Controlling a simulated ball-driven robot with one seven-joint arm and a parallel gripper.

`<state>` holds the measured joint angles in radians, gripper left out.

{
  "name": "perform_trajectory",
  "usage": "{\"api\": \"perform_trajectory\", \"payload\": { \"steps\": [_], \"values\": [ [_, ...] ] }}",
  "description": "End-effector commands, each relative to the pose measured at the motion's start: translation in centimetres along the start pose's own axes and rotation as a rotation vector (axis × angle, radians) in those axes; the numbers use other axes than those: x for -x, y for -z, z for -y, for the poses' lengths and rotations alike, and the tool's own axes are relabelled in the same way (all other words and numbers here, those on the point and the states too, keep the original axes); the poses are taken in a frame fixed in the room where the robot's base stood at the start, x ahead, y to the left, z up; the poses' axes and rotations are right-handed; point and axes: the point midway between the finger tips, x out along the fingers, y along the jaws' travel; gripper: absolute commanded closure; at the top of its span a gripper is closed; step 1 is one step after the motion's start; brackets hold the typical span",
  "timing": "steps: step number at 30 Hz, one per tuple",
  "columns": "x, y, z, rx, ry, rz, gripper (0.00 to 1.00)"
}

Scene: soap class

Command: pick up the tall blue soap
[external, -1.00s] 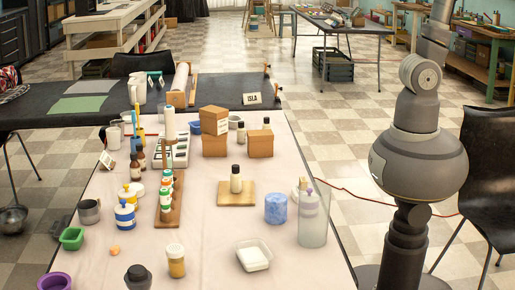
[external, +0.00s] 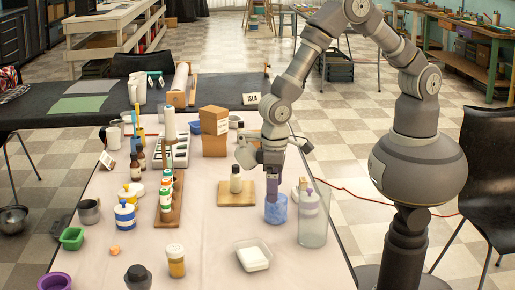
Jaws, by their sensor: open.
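The tall blue soap (external: 276,211) is a mottled blue upright cylinder on the right part of the pale table. My gripper (external: 272,196) points down at it from above, its fingers overlapping the soap's upper part in the picture. My gripper is open. From this one view I cannot tell whether the fingers are around the soap, in front of it or touching it. The soap's top is partly hidden by the fingers.
A clear tall container (external: 313,228) with a pale purple-topped bottle stands close on the right. A dark-capped bottle (external: 236,183) sits on a wooden board (external: 236,200) to the left. A white dish (external: 252,256) lies in front. Cardboard boxes (external: 214,145) stand behind.

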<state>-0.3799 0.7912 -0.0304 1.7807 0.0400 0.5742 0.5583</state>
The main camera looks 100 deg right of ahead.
Motion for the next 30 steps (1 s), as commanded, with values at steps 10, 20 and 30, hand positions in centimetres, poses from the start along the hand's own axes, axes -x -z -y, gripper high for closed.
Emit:
{"api": "perform_trajectory", "payload": {
  "steps": [10, 20, 30],
  "values": [
    [-4.6, -0.4, -0.5, 0.0, 0.001, -0.001, 0.05],
    [-7.0, -0.5, -0.5, 0.001, 0.002, -0.003, 0.05],
    [-7.0, -0.5, -0.5, 0.001, 0.002, -0.003, 0.69]
  ]
}}
